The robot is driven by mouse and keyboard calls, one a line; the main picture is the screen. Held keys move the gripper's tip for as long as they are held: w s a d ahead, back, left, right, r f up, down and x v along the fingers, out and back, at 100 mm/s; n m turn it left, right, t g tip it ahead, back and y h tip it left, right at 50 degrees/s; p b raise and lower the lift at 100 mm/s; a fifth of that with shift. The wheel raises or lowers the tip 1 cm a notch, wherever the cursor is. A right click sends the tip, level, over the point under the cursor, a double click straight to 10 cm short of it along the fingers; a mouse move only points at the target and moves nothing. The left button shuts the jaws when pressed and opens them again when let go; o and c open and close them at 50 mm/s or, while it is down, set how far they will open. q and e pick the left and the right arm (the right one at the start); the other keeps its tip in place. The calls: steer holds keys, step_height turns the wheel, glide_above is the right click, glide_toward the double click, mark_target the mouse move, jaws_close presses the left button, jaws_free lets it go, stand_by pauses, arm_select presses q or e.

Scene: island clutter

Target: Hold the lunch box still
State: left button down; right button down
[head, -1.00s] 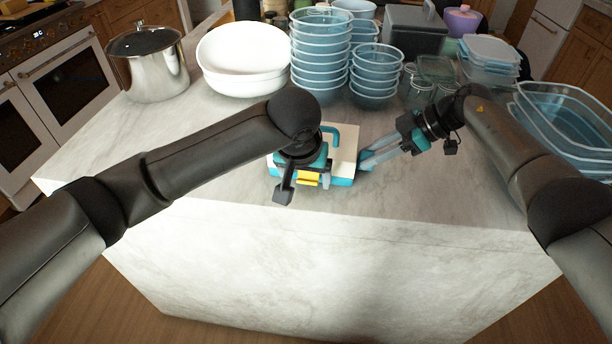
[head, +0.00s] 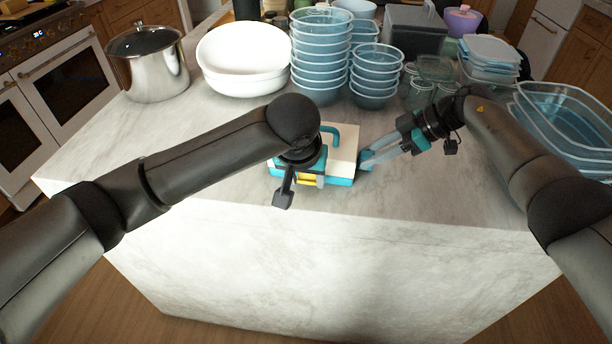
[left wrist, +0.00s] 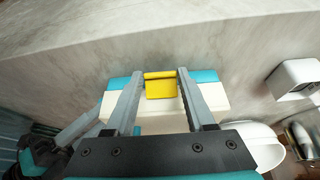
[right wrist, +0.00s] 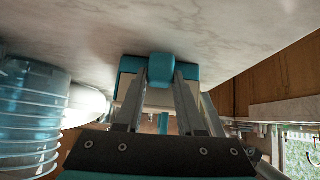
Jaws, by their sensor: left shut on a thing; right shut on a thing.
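The lunch box (head: 343,165), cream with teal edges and a teal handle (head: 331,133), sits flat near the front edge of the counter. My left gripper (head: 311,172) is at its front, partly hidden by my wrist in the head view. In the left wrist view its fingers (left wrist: 160,73) stand on either side of the yellow latch (left wrist: 160,87) and are shut on it. My right gripper (head: 367,160) is at the box's right end. In the right wrist view its fingers (right wrist: 163,72) are shut on a teal block (right wrist: 161,66) on the box's end.
Stacked blue bowls (head: 320,50) stand behind the box, with white bowls (head: 243,60) and a steel pot (head: 147,65) to the left. Glass jars (head: 420,93) and clear containers (head: 570,120) are to the right. The counter's front left is clear.

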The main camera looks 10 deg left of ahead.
arm_select(q)
step_height(320, 180, down, 2)
steer(key=t, duration=0.5)
arm_select(e)
steer(key=shift+f, duration=0.1)
arm_select(q)
steer(key=shift+w+f+t, duration=0.15)
steer(key=shift+w+t, duration=0.1)
steer(key=shift+t, duration=0.85)
arm_select(e)
steer(key=shift+s, duration=0.1)
arm_select(q)
steer(key=shift+c, duration=1.2)
jaws_free()
steer(key=v, duration=1.2)
steer(key=shift+a, duration=0.2)
steer(key=shift+s+f, duration=0.1)
